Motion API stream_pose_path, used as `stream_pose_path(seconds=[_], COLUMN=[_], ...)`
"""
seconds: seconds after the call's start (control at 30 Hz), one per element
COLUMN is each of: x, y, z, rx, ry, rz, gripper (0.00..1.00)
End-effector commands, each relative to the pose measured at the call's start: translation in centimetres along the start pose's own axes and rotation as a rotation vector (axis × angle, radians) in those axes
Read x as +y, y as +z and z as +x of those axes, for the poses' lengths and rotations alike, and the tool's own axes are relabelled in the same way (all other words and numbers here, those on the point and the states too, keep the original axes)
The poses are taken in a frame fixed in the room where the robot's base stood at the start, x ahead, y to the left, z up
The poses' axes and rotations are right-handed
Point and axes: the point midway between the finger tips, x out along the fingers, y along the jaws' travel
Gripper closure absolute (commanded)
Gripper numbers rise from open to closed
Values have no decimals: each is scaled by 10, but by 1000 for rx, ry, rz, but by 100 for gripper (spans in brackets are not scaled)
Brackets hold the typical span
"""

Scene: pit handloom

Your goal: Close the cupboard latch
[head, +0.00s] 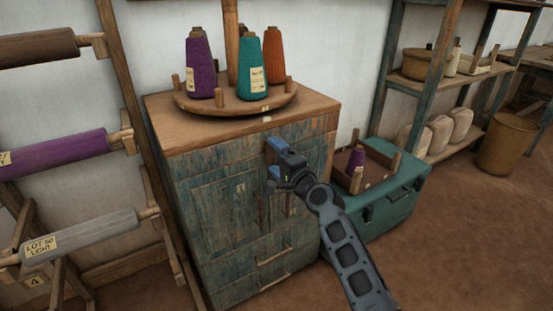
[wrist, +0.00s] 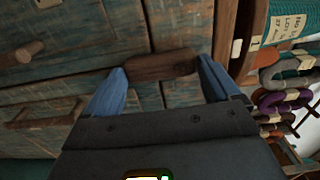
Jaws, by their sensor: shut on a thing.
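The cupboard (head: 215,230) is a worn blue-green wooden cabinet with a plain brown top, standing against the white wall. Its front panels look flush in the head view. My gripper (head: 272,158) is at the upper part of the cupboard front. In the wrist view my gripper (wrist: 163,68) has its two blue fingers at either end of a brown wooden latch bar (wrist: 162,66) and is shut on it. The bar lies across the picture near a seam between the panels. In the head view the latch is hidden behind my gripper.
A round wooden stand (head: 240,101) with purple, teal and orange yarn cones is on the cupboard top. A teal chest (head: 385,208) with a wooden tray stands close on the right. A yarn rack (head: 150,110) is close on the left. Floor (head: 470,250) is clear at front right.

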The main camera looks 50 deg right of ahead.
Motion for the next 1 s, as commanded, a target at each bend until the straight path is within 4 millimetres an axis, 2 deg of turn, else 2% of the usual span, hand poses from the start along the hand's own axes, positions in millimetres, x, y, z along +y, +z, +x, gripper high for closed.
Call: stream_pose_path(seconds=[0.1,0.13,0.23,0.57,1.0], x=[1,1,1,1,2], y=[1,1,1,0,0], z=[0,0,0,-7,-69], rx=[-2,-2,-2,0,-1], ry=[2,2,2,2,3], rz=[-4,-4,-4,-2,-3], gripper=[41,9,0,0,0])
